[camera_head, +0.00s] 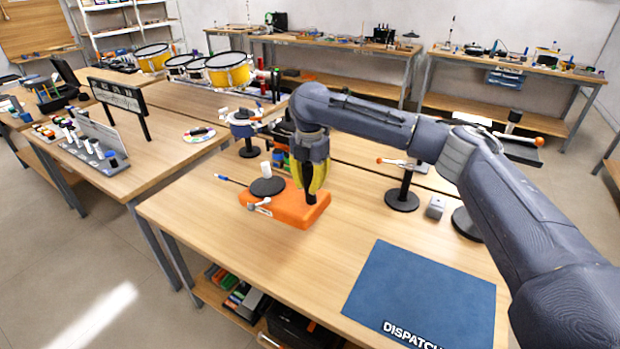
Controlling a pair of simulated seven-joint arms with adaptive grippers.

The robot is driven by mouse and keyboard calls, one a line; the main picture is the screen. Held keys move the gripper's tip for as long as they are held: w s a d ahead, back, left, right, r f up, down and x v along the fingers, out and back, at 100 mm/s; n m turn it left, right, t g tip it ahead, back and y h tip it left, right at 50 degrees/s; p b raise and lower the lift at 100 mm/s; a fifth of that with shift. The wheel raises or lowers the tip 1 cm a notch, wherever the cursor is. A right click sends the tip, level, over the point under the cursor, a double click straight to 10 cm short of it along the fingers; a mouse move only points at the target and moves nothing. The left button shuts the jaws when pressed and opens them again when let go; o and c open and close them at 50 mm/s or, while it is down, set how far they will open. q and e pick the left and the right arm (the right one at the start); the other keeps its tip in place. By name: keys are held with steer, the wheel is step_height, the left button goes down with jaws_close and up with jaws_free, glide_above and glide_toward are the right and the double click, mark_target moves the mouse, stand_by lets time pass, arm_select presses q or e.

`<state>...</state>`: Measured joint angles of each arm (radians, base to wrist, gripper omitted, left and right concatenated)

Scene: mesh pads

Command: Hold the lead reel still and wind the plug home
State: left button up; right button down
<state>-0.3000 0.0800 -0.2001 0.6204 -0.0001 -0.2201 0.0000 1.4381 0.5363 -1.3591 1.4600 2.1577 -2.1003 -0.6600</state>
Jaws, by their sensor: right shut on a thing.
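The lead reel appears to be the orange block (290,214) on the near bench. It carries a dark disc (268,188) with a white upright knob (267,169). A small pale fitting (260,206) shows at its front left. My right gripper (312,196) points down at the reel's right end, its yellow fingers shut on a black upright part of the reel. The fingers hide most of that part. A thin blue-and-dark piece (229,180), possibly the plug on its lead, lies at the reel's far left. My left gripper is out of view.
A blue mat (421,298) marked DISPATCH lies at the front right, below my right arm. Black round-based stands (401,200) and a small grey block (436,207) are behind it. A blue-topped stand (243,128) is behind the reel.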

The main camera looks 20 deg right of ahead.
mark_target(307, 211)
steer(key=shift+w+a+f, duration=0.1)
steer(key=shift+f, duration=1.7)
steer(key=shift+w+a+f, duration=0.15)
steer(key=shift+f, duration=1.6)
steer(key=shift+w+a+f, duration=0.1)
steer(key=shift+f, duration=1.85)
steer(key=shift+f, duration=1.75)
steer(key=c, duration=2)
jaws_free()
steer(key=shift+s+f, duration=0.1)
jaws_close()
